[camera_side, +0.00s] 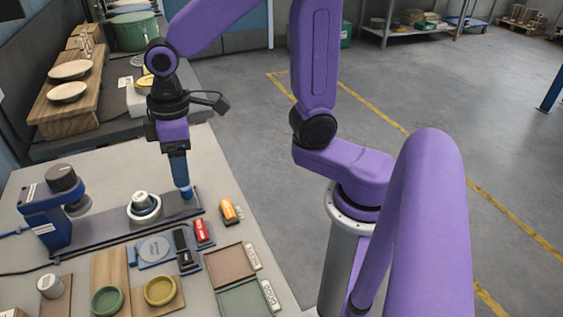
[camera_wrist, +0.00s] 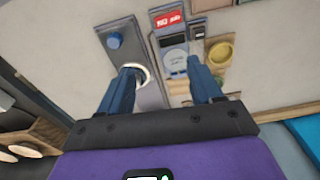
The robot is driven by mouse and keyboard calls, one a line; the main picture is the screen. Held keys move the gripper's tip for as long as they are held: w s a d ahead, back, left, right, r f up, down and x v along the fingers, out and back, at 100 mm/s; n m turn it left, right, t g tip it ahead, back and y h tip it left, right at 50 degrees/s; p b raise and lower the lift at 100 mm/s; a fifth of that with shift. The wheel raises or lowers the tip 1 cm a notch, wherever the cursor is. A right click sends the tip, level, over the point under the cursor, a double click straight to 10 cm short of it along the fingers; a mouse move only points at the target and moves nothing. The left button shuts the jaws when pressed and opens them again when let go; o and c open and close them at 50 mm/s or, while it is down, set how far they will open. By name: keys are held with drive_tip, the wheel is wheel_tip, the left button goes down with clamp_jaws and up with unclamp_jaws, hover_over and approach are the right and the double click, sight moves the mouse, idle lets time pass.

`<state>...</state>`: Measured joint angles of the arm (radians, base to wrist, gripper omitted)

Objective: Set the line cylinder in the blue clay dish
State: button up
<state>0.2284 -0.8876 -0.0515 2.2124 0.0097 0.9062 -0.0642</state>
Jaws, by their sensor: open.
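My gripper (camera_side: 182,180) points down over the right end of the grey strip on the table; in the wrist view its blue fingers (camera_wrist: 162,85) are apart with nothing between them. A white cylinder (camera_side: 141,198) stands in a pale ring-shaped holder on the strip, left of my gripper. In the wrist view a white ring (camera_wrist: 143,68) is partly hidden by the left finger. Another pale cylinder (camera_side: 49,286) stands on a brown board at the front left. A green dish (camera_side: 107,300) and a yellow dish (camera_side: 160,291) stand at the front. I cannot make out a blue dish.
A blue device with a black knob (camera_side: 61,178) stands at the strip's left end. Brown (camera_side: 229,264) and green (camera_side: 243,299) trays are at the right edge.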

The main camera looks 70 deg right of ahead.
drive_tip(key=s+d+n, duration=0.2)
drive_tip(key=s+d, duration=0.2)
drive_tip(key=s, duration=0.4)
drive_tip(key=s+d+f+n, duration=0.1)
drive_tip(key=s+d, duration=0.3)
drive_tip(key=s, duration=0.5)
drive_tip(key=shift+s+f+n, duration=0.25)
drive_tip(key=shift+s+n, duration=0.05)
drive_tip(key=shift+n, duration=0.4)
